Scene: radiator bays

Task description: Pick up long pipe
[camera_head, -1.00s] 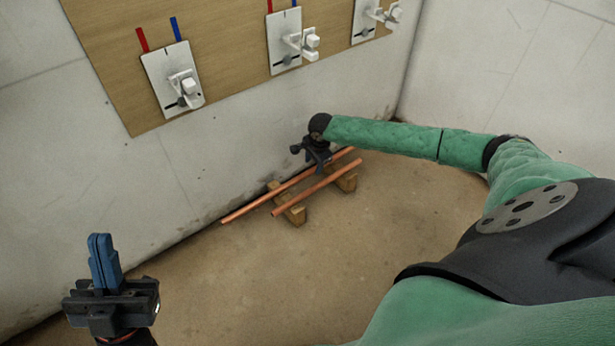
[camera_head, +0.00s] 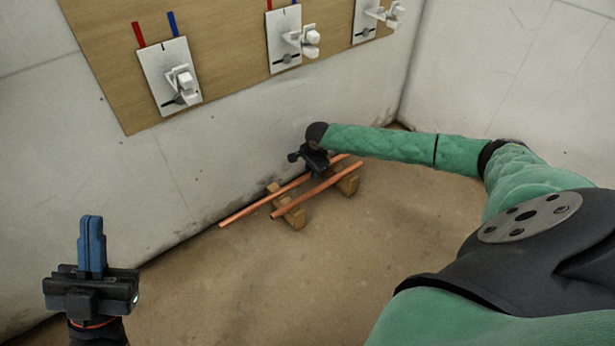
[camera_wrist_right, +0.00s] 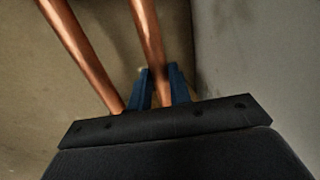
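The long copper pipe (camera_head: 262,202) lies nearest the wall, across two wooden blocks. It also shows in the right wrist view (camera_wrist_right: 147,35), on the right. A shorter copper pipe (camera_head: 305,196) lies beside it on the near side and shows at left in the wrist view (camera_wrist_right: 80,52). My right gripper (camera_head: 318,170) is down at the far half of the long pipe. In the wrist view its blue fingers (camera_wrist_right: 160,75) stand close on both sides of the long pipe, with little or no gap. My left gripper (camera_head: 91,222) is raised, empty, its blue fingers together.
The wooden blocks (camera_head: 289,212) stand on the floor close to the wall (camera_head: 215,140). A wooden board (camera_head: 225,45) on the wall carries white fittings (camera_head: 170,76) with red and blue strips. The floor (camera_head: 330,270) in front of the pipes is clear.

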